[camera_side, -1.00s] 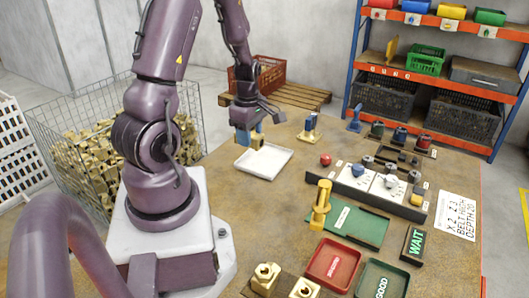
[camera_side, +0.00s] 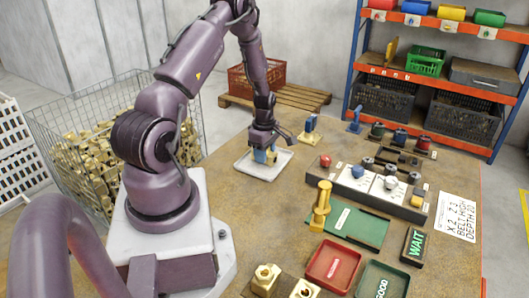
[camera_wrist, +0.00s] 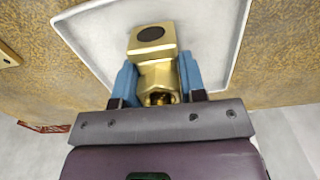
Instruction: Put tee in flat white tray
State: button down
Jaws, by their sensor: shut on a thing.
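The brass tee (camera_wrist: 157,72) is between the two blue fingers of my gripper (camera_wrist: 157,82) in the wrist view. The fingers are shut on it from both sides. The flat white tray (camera_wrist: 205,30) lies right below the tee. In the side view my gripper (camera_side: 265,156) points down over the tray (camera_side: 284,158), low and close to its surface. There the tee is mostly hidden by the fingers. I cannot tell whether the tee touches the tray floor.
A control panel with knobs (camera_side: 370,185) stands right of the tray. A brass piece on a blue-marked stand (camera_side: 310,130) is behind it. A yellow clamp (camera_side: 321,205), green plate (camera_side: 357,228) and red tray (camera_side: 336,264) are nearer the front. A wire bin of brass parts (camera_side: 95,150) is at left.

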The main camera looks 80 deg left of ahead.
jog(key=shift+f, duration=0.15)
jog(key=c, duration=0.7)
grip_release()
notch_tip(320, 180, up, 12)
jog(key=shift+w+r, duration=0.1)
jog(key=w+d+r+m+t, duration=0.3)
jog(key=d+r+m, duration=1)
jog(key=d+r, duration=0.4)
jog(key=s+d+r+m+t, duration=0.1)
jog(key=s+d+m, duration=0.2)
jog(key=d+m, duration=0.1)
jog(key=s+d+r+m, duration=0.2)
jog(key=s+d+m, duration=0.1)
jog(key=d+m, duration=0.2)
jog(key=s+d+r+m+t, duration=0.1)
jog(key=s+d+m, duration=0.2)
jog(key=d+m, duration=0.2)
jog(key=shift+r+t, duration=0.2)
jog(key=shift+t, duration=0.1)
